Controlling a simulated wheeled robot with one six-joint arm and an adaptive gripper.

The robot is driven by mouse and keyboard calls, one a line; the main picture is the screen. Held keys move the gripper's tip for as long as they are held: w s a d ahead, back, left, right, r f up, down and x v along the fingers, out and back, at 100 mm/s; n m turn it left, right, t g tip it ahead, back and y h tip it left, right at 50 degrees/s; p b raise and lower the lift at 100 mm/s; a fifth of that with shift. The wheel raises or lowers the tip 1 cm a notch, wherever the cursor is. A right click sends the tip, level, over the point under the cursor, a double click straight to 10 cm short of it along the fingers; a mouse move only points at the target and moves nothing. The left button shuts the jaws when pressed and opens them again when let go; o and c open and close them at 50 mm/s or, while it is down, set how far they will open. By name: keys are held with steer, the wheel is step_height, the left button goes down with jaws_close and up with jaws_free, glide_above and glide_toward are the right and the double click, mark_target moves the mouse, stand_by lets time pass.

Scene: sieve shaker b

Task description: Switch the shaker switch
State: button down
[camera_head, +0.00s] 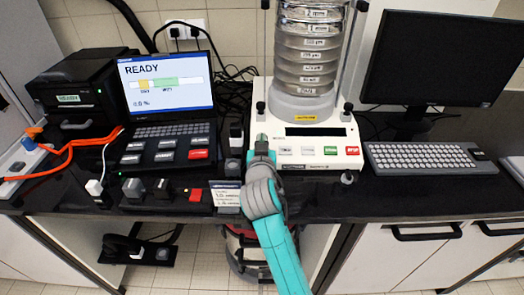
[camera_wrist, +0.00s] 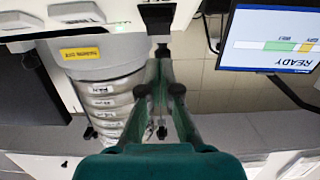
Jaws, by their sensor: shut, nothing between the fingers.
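The sieve shaker (camera_head: 272,104) stands at the back middle of the bench, a white base under a stack of labelled metal sieves (camera_head: 306,55). Its front panel has a dark display (camera_head: 315,131) and a row of grey, green (camera_head: 330,150) and red (camera_head: 352,150) buttons. No part can be surely told as the switch. My gripper (camera_head: 262,138) is shut and empty, at the left front of the shaker base, and covers part of it. In the wrist view my fingers (camera_wrist: 162,55) point at the base's edge, close to a small black block (camera_wrist: 157,18); contact cannot be told.
A laptop (camera_head: 168,85) reading READY (camera_wrist: 268,40) stands left of the shaker, beside a black printer-like box (camera_head: 75,92). A monitor (camera_head: 440,60) and keyboard (camera_head: 420,158) stand right. Orange cables (camera_head: 70,160) lie far left. Small blocks line the front left edge.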

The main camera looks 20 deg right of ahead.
steer(key=f+v, duration=0.1)
steer(key=v, duration=0.9)
steer(key=shift+f, duration=0.7)
steer(key=shift+s+a, duration=0.1)
steer(key=shift+s, duration=0.05)
